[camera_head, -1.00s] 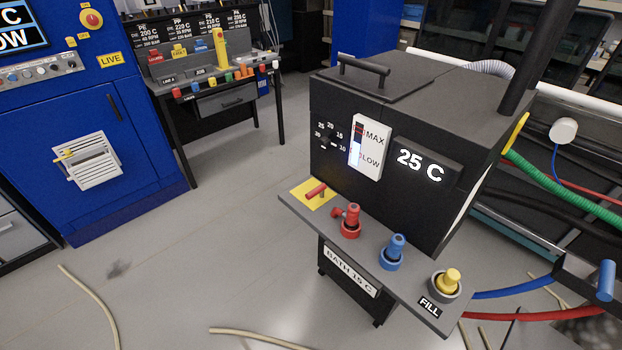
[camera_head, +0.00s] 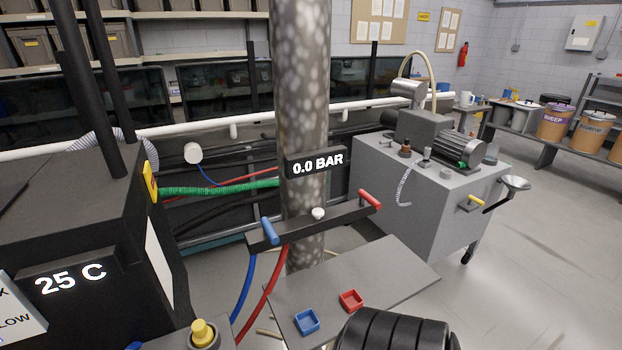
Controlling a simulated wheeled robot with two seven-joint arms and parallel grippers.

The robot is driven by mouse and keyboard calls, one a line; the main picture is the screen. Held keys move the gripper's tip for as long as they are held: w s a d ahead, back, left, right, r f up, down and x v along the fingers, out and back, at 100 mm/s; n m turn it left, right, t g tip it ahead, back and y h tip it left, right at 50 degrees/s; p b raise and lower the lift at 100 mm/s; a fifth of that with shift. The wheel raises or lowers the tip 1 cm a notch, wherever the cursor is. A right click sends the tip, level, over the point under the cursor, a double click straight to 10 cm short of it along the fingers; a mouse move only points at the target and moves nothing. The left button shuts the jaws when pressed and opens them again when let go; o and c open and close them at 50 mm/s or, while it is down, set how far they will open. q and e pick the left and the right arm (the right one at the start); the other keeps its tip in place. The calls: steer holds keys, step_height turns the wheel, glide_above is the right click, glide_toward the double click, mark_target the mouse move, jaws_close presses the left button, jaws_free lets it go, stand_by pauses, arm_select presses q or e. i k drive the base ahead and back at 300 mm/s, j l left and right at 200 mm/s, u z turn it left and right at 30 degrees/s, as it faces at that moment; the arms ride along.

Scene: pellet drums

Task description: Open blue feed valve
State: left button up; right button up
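The blue valve handle (camera_head: 270,230) sits at the left end of a dark manifold bar (camera_head: 318,226) in front of a speckled grey column. A blue hose (camera_head: 243,286) hangs below that end. A red valve handle (camera_head: 370,200) sits at the right end, and a red hose (camera_head: 266,292) runs down beside the blue one. Both handles lie tilted across the bar. A gauge (camera_head: 318,162) above reads 0.0 BAR. Neither of my grippers shows in the view.
The black bath unit (camera_head: 75,225), reading 25 C, stands at left with a yellow knob (camera_head: 203,334) in front. A grey pump cart (camera_head: 425,185) stands behind right. Open floor lies at far right.

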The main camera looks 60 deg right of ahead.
mark_target(268, 231)
steer(key=z, duration=1.65)
